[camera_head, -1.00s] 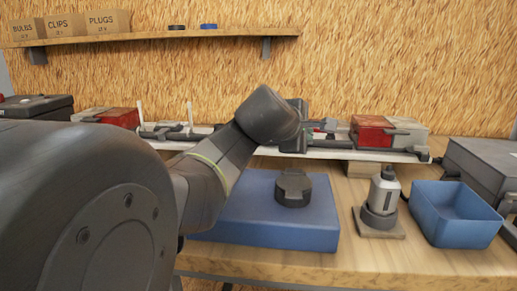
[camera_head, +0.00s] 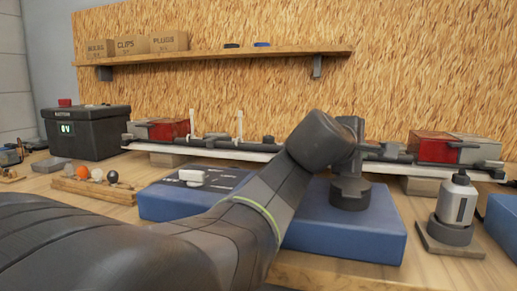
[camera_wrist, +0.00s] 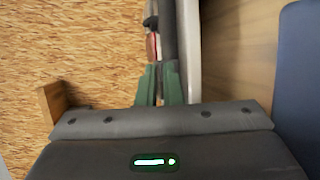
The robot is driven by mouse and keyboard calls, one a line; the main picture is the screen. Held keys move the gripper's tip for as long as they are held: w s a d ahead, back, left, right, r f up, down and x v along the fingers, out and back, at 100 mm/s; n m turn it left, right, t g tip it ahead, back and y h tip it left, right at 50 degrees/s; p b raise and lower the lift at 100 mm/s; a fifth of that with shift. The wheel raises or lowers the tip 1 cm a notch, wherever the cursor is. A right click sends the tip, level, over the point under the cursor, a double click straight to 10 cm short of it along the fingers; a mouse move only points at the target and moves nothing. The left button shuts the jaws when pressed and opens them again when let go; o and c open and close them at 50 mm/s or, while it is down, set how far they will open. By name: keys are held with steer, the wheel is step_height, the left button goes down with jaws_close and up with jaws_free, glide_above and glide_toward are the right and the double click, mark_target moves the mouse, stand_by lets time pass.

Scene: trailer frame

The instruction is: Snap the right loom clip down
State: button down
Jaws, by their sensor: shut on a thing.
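The white trailer frame bar (camera_head: 215,152) runs along the back of the bench with a dark loom (camera_head: 205,143) on it. Two white clip posts stand upright on it, a left one (camera_head: 192,122) and another (camera_head: 240,124) to its right. My gripper (camera_wrist: 160,88) has green fingers, closed close together at the loom (camera_wrist: 168,35) in the wrist view. They are shut on a thin thing, apparently the right loom clip, which the fingers mostly hide. In the head view my wrist covers the place where they grip, left of the right red lamp (camera_head: 428,147).
A grey-white bottle (camera_head: 457,205) is at right. A black battery (camera_head: 85,130) and wooden rack (camera_head: 95,187) are at left. A shelf (camera_head: 210,55) hangs above.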

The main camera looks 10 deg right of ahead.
steer(key=c, duration=1.6)
jaws_free()
step_height(320, 180, up, 10)
steer(key=p, duration=0.6)
